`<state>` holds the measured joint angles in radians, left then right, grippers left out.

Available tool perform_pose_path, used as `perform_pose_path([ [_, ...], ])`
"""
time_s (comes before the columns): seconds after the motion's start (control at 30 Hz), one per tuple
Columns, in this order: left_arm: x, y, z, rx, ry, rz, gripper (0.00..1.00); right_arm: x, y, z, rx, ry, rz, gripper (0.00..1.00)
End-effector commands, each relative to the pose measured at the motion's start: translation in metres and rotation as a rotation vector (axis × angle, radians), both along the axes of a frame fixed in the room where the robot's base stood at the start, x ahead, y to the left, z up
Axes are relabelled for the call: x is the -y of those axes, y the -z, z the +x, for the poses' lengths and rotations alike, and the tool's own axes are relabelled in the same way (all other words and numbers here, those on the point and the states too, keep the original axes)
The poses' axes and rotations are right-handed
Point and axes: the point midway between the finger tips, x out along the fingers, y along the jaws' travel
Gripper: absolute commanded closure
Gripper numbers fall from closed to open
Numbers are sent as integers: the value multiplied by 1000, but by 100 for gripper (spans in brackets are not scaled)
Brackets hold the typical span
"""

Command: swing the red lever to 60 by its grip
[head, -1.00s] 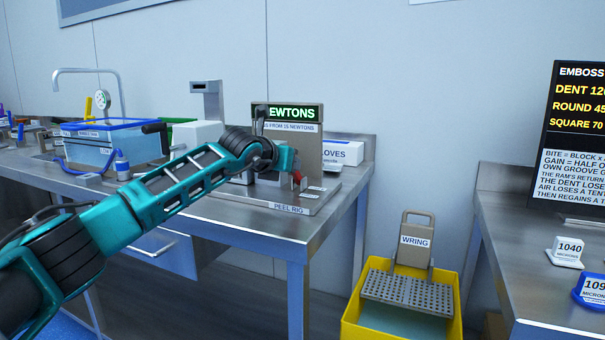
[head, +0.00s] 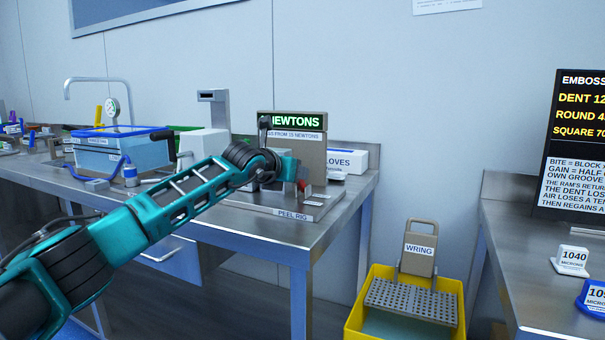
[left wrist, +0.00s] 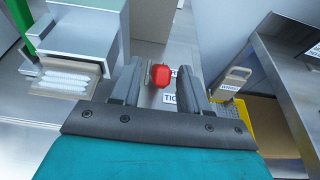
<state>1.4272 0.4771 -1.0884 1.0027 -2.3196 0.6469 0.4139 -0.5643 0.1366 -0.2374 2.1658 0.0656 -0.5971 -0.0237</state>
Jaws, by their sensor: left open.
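The red lever grip (left wrist: 161,75) shows in the left wrist view as a rounded red knob between the two fingers of my left gripper (left wrist: 159,68). The gripper is open, with a gap visible on both sides of the grip. My arm hides much of the rig. The lever's shaft and the 60 mark cannot be made out. My right gripper is not in view.
A yellow wringer bucket (head: 355,318) stands on the floor to the right, before another bench (head: 510,260).

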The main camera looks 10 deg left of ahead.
Motion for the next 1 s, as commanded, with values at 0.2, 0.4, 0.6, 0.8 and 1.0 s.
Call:
perform_pose_path([
  [0.2,0,0,0,0,0,0,55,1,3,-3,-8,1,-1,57],
  [0.4,-1,-1,-6,1,2,0,55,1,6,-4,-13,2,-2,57],
  [0.6,-5,-6,-21,0,1,2,55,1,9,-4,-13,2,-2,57],
  [0.8,-7,-12,-36,1,1,-1,55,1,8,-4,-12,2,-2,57],
  [1.0,-10,-17,-51,-1,0,1,55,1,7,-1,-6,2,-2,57],
])
